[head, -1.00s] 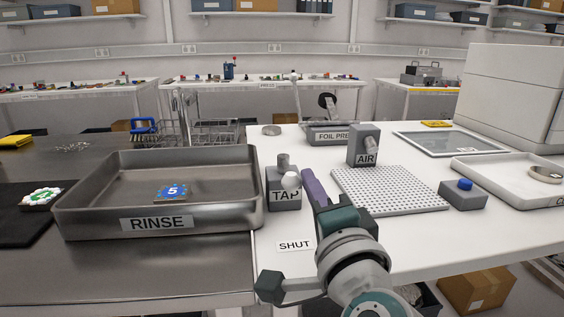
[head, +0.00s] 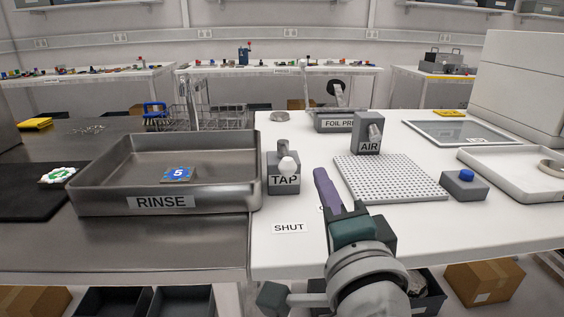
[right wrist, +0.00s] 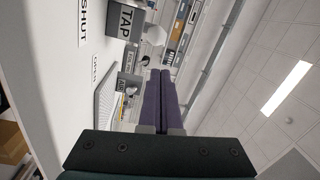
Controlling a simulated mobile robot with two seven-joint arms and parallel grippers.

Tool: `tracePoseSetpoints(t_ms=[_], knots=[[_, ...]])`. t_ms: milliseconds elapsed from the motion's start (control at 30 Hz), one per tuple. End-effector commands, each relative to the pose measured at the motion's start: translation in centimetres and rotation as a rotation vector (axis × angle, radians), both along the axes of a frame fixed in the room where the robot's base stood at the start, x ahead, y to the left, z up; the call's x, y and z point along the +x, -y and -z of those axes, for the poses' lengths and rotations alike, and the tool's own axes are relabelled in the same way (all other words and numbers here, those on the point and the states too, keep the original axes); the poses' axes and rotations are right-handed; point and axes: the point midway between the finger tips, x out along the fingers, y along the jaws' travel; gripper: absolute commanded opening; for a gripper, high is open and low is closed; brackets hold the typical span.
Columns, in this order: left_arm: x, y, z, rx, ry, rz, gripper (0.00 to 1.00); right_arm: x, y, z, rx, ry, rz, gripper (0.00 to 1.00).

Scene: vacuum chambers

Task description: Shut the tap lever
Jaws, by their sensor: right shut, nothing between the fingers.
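The grey tap box (head: 284,184), marked TAP, stands on the white table just right of the rinse tray. Its lever ends in a white knob (head: 287,167), which points toward me over the box's front. A SHUT label (head: 289,228) lies on the table in front of the box. My right gripper (head: 319,171) is shut and empty, to the right of the knob and apart from it. In the right wrist view the shut purple fingers (right wrist: 158,73) show near the tap box (right wrist: 125,20) and an OPEN label (right wrist: 95,68). My left gripper is not in view.
The steel rinse tray (head: 100,195) holds a blue tile marked 5 (head: 178,174). A white perforated plate (head: 390,178) and the AIR box (head: 367,134) stand right of the gripper. A grey block with a blue button (head: 465,185) is farther right. The table around SHUT is clear.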

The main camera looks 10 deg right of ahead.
Motion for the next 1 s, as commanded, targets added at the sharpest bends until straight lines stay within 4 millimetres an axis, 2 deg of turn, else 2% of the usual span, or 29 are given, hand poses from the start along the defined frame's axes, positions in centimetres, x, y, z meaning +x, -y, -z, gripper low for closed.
tracePoseSetpoints(t_ms=[100, 300, 767, 867, 1000], knots=[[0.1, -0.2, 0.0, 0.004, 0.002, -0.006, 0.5, -2.0, -1.5, 0.3, 0.002, -0.003, 0.001, 0.0], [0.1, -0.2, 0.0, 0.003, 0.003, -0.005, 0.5, -3.8, -3.0, 0.3, 0.0, 0.001, 0.004, 0.0], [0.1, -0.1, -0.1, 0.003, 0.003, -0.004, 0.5, -4.2, -3.4, 0.2, -0.006, 0.0, 0.0, 0.0], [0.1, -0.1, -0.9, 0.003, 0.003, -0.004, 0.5, -4.3, -3.9, -0.6, -0.048, -0.02, -0.048, 0.0], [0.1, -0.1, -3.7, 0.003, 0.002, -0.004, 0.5, -5.3, -5.7, -2.6, -0.243, -0.115, -0.237, 0.0]])
